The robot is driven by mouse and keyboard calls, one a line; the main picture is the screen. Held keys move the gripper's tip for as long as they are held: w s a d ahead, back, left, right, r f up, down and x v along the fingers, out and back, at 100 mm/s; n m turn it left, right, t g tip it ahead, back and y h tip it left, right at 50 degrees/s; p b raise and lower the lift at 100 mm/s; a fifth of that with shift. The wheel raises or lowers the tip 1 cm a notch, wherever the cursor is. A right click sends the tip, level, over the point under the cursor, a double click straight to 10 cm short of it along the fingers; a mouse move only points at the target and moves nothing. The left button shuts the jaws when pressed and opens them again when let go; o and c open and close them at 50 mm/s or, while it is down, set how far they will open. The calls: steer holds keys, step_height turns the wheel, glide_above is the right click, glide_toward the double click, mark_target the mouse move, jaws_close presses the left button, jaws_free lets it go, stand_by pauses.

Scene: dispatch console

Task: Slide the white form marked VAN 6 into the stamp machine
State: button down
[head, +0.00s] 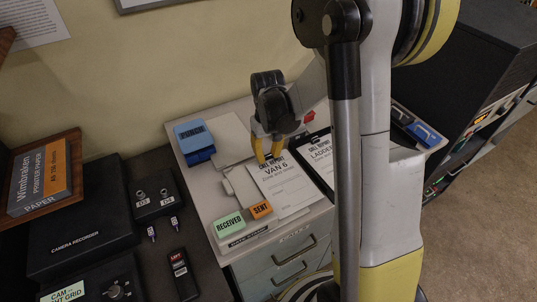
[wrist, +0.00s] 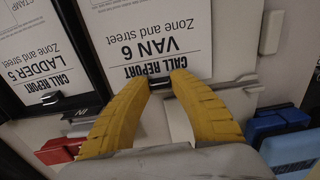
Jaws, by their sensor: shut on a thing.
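The white form marked VAN 6 (head: 283,187) lies on the pale cabinet top, its printed heading end towards my gripper. It also shows in the wrist view (wrist: 172,22), where its heading reads upside down. My gripper (head: 267,158) is shut at the heading edge of the form, with the yellow fingertips (wrist: 158,82) on either side of a small dark clip there. A light grey device (head: 240,186), seemingly the stamp machine, stands left of the form near a front label that seems to read DATE STAMP. The arm hides part of the right side.
A LADDER 5 form (head: 318,158) on a dark board lies right of the VAN 6 form. A blue PUNCH block (head: 195,141) stands behind left. Green RECEIVED (head: 229,223) and orange SENT (head: 261,209) blocks stand at the front. A red object (wrist: 58,150) is near the fingers.

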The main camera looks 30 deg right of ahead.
mark_target(247, 167)
steer(key=shift+a, duration=2.3)
steer(key=shift+a+b, duration=0.3)
steer(key=shift+a, duration=0.05)
steer(key=shift+a, duration=0.45)
steer(key=shift+a+f, duration=0.1)
steer(key=shift+a, duration=0.3)
stand_by(0.4)
steer(key=c, duration=0.5)
jaws_free()
steer(key=shift+r+p, duration=2.2)
steer(key=shift+r, duration=1.35)
